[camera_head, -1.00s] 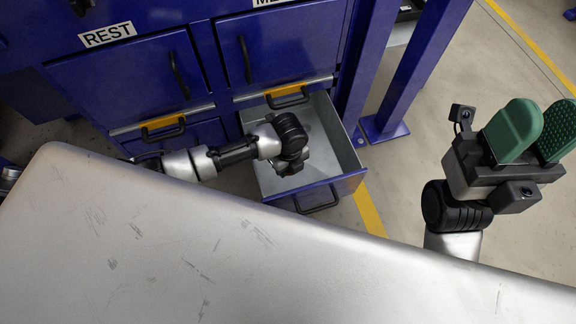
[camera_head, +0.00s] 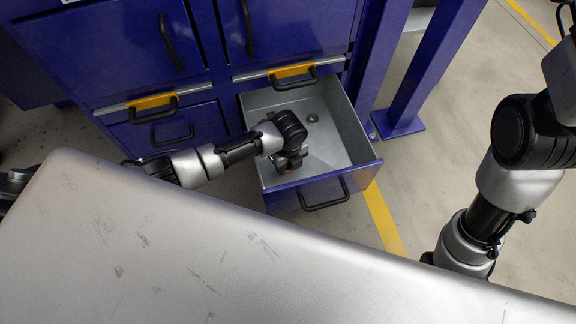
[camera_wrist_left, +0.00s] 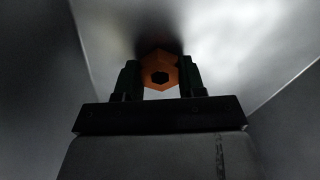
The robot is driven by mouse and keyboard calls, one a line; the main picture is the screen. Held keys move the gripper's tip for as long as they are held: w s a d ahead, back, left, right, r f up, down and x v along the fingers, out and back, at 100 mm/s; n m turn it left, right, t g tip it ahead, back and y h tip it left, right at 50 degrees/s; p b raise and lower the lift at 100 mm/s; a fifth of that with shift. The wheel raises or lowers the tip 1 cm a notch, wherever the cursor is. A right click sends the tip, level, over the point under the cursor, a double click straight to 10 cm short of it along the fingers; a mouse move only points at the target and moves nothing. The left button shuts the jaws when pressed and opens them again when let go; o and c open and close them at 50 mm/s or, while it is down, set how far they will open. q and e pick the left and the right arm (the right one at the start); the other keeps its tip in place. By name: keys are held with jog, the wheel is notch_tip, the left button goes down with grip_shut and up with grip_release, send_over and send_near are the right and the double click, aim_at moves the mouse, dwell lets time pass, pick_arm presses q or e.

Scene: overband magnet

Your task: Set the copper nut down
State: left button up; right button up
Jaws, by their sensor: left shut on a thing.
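The copper nut (camera_wrist_left: 147,64) is an orange hexagonal ring with a dark hole. In the left wrist view it sits between the two dark fingers of my left gripper (camera_wrist_left: 160,80), which is shut on it. In the head view my left gripper (camera_head: 289,166) is inside the open drawer (camera_head: 345,130), low and toward its front left. My wrist hides most of the nut there. I cannot tell whether the nut touches the drawer floor. My right gripper is outside the head view; only its arm shows at the right edge.
A small grey round piece (camera_head: 312,118) lies on the drawer floor toward the back. The drawer's blue front (camera_head: 350,182) and metal side walls surround my left gripper. A blue cabinet (camera_head: 110,50) stands behind. A silver surface (camera_head: 150,240) fills the foreground.

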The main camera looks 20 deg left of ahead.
pick_arm(q)
jog(key=shift+f, duration=0.1)
jog(key=shift+f, duration=0.1)
jog(key=o, duration=0.5)
jog(key=shift+f, duration=0.1)
jog(key=o, duration=0.5)
jog(key=shift+c, duration=0.2)
